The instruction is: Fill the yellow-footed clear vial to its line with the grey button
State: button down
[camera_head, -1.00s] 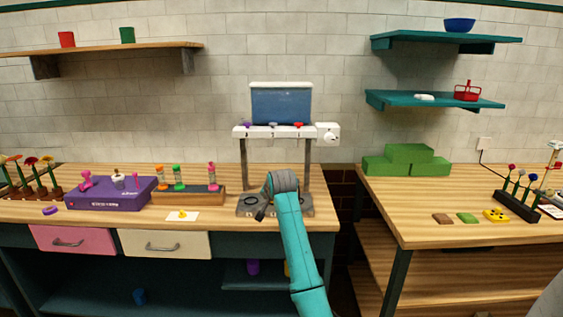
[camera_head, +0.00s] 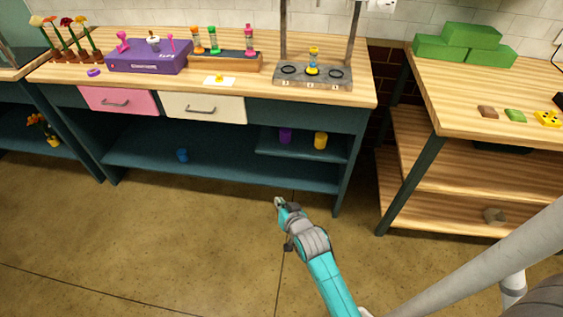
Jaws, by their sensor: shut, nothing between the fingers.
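The yellow-footed vial (camera_head: 313,70) stands upright on the middle place of the grey dispenser base (camera_head: 340,84), between two dark rings. Its foot and top look yellow; its line and fill level are too small to tell. Two posts rise from the base. The dispenser's upper part with the buttons is above the picture, so the grey button is out of sight. My gripper (camera_head: 279,203) is shut and empty, low in front of the bench, well apart from the vial.
A wooden rack (camera_head: 235,62) with several vials and a purple box (camera_head: 150,60) stand left on the bench. A white card (camera_head: 219,80) with a yellow thing lies in front. Purple (camera_head: 285,136) and yellow (camera_head: 320,140) cups sit on the shelf below. The floor around my gripper is clear.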

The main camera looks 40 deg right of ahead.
jog(key=s+a+r+n+t+y, duration=0.15)
jog(key=s+a, duration=0.35)
jog(key=s, duration=0.5)
jog(key=s+a+f+n, duration=0.1)
jog(key=s+a+n, duration=0.1)
jog(key=s+a, duration=0.5)
jog(key=s+a+r+n+y, duration=0.1)
jog(key=s+r+n, duration=0.1)
jog(key=s+r, duration=0.5)
jog(key=s+a+r+n+t+y, duration=0.1)
jog(key=s+r, duration=0.5)
jog(key=s, duration=0.6)
jog(key=shift+a+r+n, duration=0.35)
jog(key=shift+a, duration=0.25)
jog(key=shift+s, duration=0.1)
